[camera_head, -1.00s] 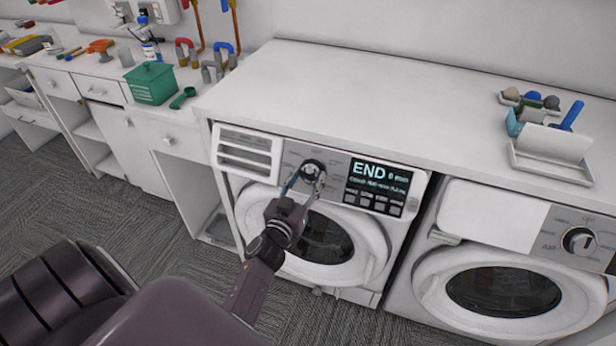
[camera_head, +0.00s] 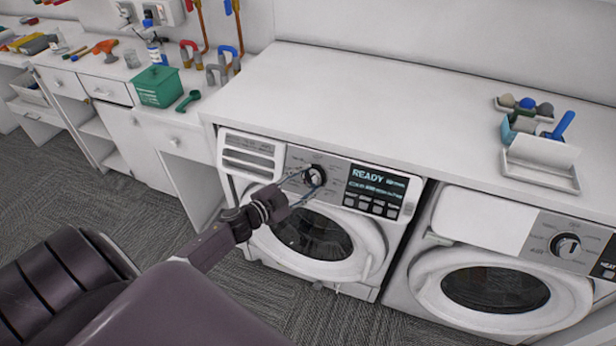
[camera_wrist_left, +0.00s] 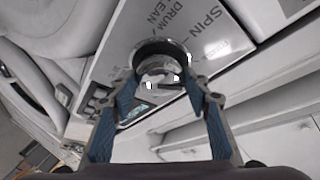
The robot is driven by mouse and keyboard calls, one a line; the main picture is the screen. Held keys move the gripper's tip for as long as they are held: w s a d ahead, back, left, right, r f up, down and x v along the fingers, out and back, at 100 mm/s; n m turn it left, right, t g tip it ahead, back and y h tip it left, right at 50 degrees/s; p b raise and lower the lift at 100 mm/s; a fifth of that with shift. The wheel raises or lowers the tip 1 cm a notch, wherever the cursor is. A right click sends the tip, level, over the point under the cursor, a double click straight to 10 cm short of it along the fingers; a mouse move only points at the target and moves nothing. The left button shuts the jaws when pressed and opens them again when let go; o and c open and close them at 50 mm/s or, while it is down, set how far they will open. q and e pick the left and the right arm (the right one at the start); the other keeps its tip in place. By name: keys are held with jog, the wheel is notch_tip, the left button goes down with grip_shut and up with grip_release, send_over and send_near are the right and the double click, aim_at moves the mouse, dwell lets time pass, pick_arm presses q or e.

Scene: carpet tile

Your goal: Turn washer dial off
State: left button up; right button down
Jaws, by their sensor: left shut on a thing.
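The left washer (camera_head: 345,275) has a round dial (camera_head: 316,175) with a dark rim on its grey panel. Its display (camera_head: 376,190) reads READY. My left gripper (camera_head: 309,180) reaches the dial from the lower left, its thin fingers shut on the dial. In the left wrist view, the dial (camera_wrist_left: 160,62) lies between the blue-padded fingertips of the gripper (camera_wrist_left: 161,84). Panel words such as SPIN and DRUM CLEAN show beside it. The dial's pointer is too unclear to read. My right gripper is not in view.
A second machine (camera_head: 490,290) with its own dial (camera_head: 565,245) stands to the right. The white countertop (camera_head: 400,110) over both is mostly clear. A tray (camera_head: 540,180) sits at its right. A green basket (camera_head: 157,87) and tools are on the left bench.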

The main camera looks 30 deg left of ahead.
pick_arm(q)
jog(key=m+p, duration=0.1)
jog(key=m+g+p, duration=0.1)
jog(key=m, duration=0.1)
jog(key=m+g+h+p, duration=0.1)
jog(key=m, duration=0.1)
jog(key=shift+a+r, duration=0.15)
jog(key=shift+r, duration=0.1)
jog(key=shift+f+m+g+p, duration=0.1)
jog(key=shift+m+g+p, duration=0.3)
jog(key=shift+m+p, duration=0.3)
jog(key=o, duration=1.1)
jog(key=v, duration=1.2)
